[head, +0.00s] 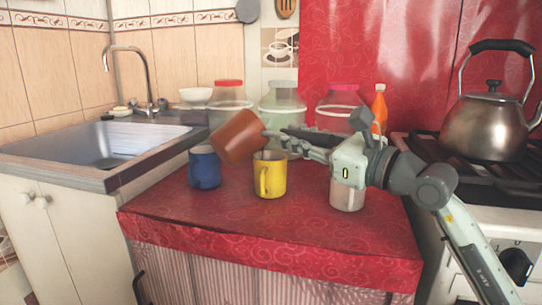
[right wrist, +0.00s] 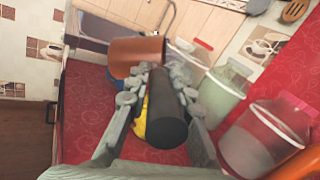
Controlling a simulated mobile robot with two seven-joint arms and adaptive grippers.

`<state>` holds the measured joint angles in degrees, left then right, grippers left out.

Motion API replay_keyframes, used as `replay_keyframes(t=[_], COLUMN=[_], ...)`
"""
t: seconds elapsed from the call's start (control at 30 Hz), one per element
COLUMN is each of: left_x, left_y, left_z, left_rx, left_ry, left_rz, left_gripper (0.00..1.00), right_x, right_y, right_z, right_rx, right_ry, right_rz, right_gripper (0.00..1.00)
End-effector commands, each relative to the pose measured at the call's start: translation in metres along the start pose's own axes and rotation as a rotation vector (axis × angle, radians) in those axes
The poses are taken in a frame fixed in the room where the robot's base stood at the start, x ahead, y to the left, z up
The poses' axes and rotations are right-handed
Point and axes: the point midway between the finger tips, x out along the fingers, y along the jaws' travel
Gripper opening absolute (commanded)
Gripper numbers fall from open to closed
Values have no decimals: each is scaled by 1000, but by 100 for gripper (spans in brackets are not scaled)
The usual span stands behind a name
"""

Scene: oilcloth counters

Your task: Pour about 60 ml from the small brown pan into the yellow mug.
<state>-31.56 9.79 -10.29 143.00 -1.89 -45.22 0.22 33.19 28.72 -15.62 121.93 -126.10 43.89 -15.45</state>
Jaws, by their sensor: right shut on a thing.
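The small brown pan (head: 238,136) is in the air, tilted, above and a little left of the yellow mug (head: 270,176). My right gripper (head: 277,143) is shut on the pan's dark handle. In the right wrist view the pan (right wrist: 136,54) shows beyond the fingers (right wrist: 155,80), with the black handle running between them toward the camera. The yellow mug stands upright on the red oilcloth, mostly hidden behind the handle in the right wrist view (right wrist: 139,128). I see no stream of liquid, and the pan's contents are hidden. My left gripper is not in view.
A blue mug (head: 205,168) stands left of the yellow mug, and a whitish mug (head: 347,194) stands below my right wrist. Several lidded jars (head: 281,103) and an orange bottle (head: 379,106) line the back. A sink (head: 100,148) is at left, a kettle (head: 487,125) on the stove at right.

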Motion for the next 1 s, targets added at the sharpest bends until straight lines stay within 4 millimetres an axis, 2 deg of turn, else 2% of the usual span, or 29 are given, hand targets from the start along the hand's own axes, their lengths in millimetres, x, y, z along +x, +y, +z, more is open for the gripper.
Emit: replay_keyframes(t=[1.0], left_x=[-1], left_y=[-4], left_z=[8], left_rx=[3], left_ry=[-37], left_rz=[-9], left_gripper=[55], right_x=[2], right_y=[4], right_z=[-2], right_rx=[63], right_ry=[-19], right_rz=[-7], right_gripper=[0])
